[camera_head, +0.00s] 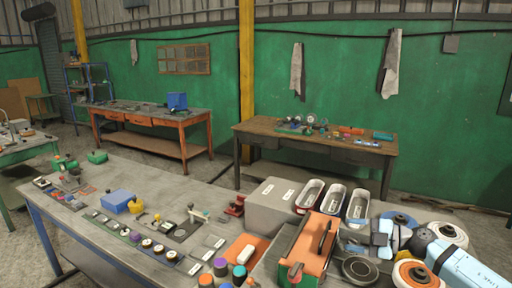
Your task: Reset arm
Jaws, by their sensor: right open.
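My right arm (448,265), in white, blue and orange, is folded at the bottom right corner. My right gripper (379,241), with light blue and dark parts, is beside it, low over the right end of the near workbench. It is open, and I see nothing held in it. Its fingertips are small and partly hidden among the arm parts. An orange and dark toolbox (309,252) stands to its left, and a dark round disc (359,269) lies just below it in the picture. My left gripper is not in view.
The grey workbench (92,256) carries a blue box (117,201), a red vise (235,206) and several jars (221,267). A wooden table (250,127) stands behind, across open floor.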

